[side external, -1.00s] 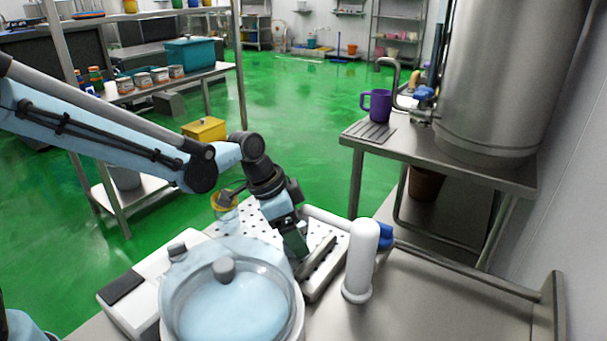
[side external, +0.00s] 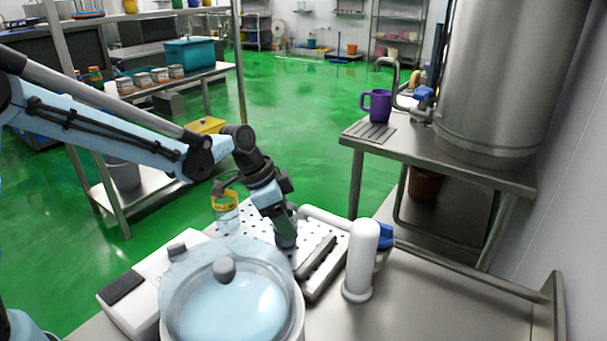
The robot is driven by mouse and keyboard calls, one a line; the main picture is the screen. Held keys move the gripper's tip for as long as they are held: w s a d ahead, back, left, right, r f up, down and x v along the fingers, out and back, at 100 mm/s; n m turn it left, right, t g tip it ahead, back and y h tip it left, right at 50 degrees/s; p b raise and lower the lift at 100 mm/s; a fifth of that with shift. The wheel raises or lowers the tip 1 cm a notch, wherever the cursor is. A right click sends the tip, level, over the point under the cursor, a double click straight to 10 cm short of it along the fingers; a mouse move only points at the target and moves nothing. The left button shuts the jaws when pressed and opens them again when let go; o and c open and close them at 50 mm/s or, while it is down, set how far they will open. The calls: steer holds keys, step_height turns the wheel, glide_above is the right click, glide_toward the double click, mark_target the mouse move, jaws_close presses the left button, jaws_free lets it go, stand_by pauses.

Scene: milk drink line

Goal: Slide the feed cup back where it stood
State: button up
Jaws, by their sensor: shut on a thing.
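My gripper (side external: 284,236) points down over the perforated tray (side external: 253,215), behind the clear domed lid (side external: 185,270) and left of the white spout (side external: 325,217). It is shut. A small dark green shape at its lower end seems to be the feed cup, but I cannot clearly separate it from the jaws. The underside is too small to tell whether it touches the tray.
A clear jar with a yellow band (side external: 226,212) stands left of my gripper. The bare steel bench (side external: 450,300) is free at the right front.

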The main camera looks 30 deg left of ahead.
steer(key=shift+w+a, duration=0.85)
steer(key=shift+a, duration=1.25)
steer(key=shift+w+a, duration=0.85)
steer(key=shift+a, duration=1.2)
steer(key=shift+w+a, duration=0.85)
steer(key=shift+a, duration=1.25)
steer(key=o, duration=1.3)
steer(key=shift+c, duration=0.2)
steer(key=shift+r, duration=0.1)
steer(key=v, duration=1.2)
steer(key=shift+w+d, duration=0.1)
steer(key=x, duration=1.2)
